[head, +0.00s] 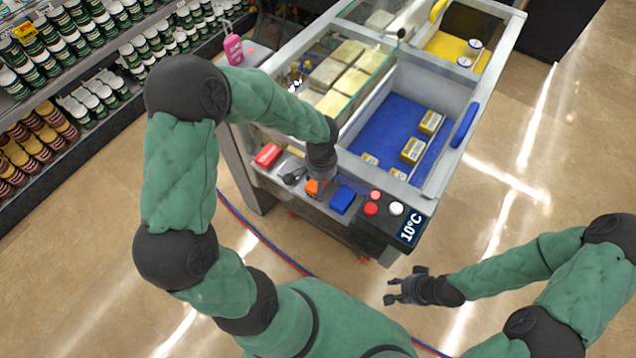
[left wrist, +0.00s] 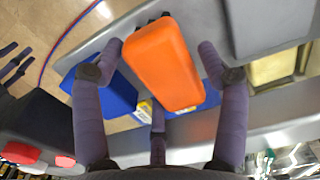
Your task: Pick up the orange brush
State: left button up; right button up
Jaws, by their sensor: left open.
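The orange brush (head: 313,188) lies on the front ledge of the freezer unit, partly hidden under my left gripper (head: 320,179) in the head view. In the left wrist view the orange block-shaped brush (left wrist: 163,62) fills the space between the spread fingers of my left gripper (left wrist: 165,65). The fingers are open on both sides of it, and I see no clear grip on it.
A blue box (head: 342,200) sits close right of the brush. Red and white buttons (head: 371,208) are beyond it. A red object (head: 267,155) and a dark item (head: 293,173) lie to the left. The freezer unit's blue-lined bin (head: 390,125) holds yellow boxes.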

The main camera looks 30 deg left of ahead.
pick_arm(q)
jog(key=shift+f, duration=0.1)
dwell(0.4)
jog(key=c, duration=0.9)
jog(key=shift+r, duration=0.25)
notch_tip(320, 180, up, 10)
jog(key=shift+r+p, duration=0.1)
jog(key=shift+p, duration=1)
